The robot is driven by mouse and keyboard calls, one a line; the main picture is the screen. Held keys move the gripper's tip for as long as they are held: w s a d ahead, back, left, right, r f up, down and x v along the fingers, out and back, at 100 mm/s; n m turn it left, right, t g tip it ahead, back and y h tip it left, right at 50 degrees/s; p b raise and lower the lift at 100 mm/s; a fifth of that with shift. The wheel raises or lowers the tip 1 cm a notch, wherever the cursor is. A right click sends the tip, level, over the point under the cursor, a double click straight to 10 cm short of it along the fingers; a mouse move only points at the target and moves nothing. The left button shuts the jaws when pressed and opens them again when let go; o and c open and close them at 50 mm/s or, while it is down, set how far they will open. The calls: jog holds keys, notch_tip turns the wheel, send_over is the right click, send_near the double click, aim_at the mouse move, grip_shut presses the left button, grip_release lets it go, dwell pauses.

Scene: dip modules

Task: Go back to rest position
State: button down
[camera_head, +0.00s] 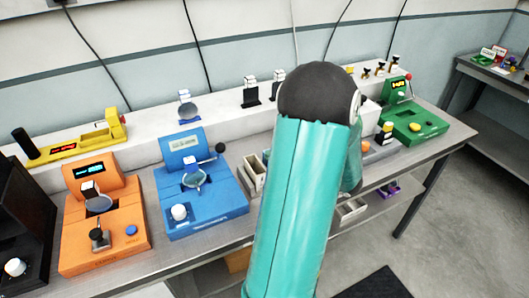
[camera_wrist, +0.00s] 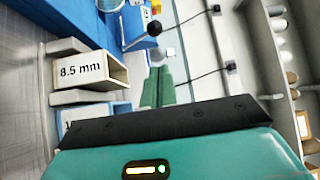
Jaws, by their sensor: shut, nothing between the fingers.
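My gripper (camera_wrist: 158,74) shows in the wrist view as two green fingers close together, with nothing between them. In the head view my teal arm with its black joint fills the middle and hides the gripper. The wrist view shows an open box labelled 8.5 mm (camera_wrist: 88,70) to the left of the fingers, apart from them. A blue module (camera_wrist: 78,18) with a black ball knob lies beyond the box.
On the bench (camera_head: 160,258) stand an orange module (camera_head: 103,240), a blue module (camera_head: 203,208) and a green module (camera_head: 415,125). A yellow device (camera_head: 75,146) sits on the white back ledge. A second table (camera_head: 495,85) stands at the right, with open floor between.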

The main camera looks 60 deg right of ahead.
dwell(0.3)
jog(key=w+a+r+n+g+y, duration=0.25)
jog(key=w+a+g+y, duration=0.2)
jog(key=a, duration=0.65)
jog(key=w+a+r+n+g+y, duration=0.1)
jog(key=w+a+n+g+y, duration=0.35)
jog(key=a, duration=0.65)
jog(key=s+a+r+n+g+h, duration=0.1)
jog(key=a+r+n+g+h, duration=0.1)
jog(key=a+n+h, duration=0.2)
jog(key=s+a+r+n+g+h, duration=0.1)
jog(key=a+r+n+g+h, duration=0.1)
jog(key=a+h, duration=0.6)
jog(key=shift+s+a+r+n, duration=0.3)
jog(key=shift+a+r+n, duration=0.55)
jog(key=shift+a, duration=1.55)
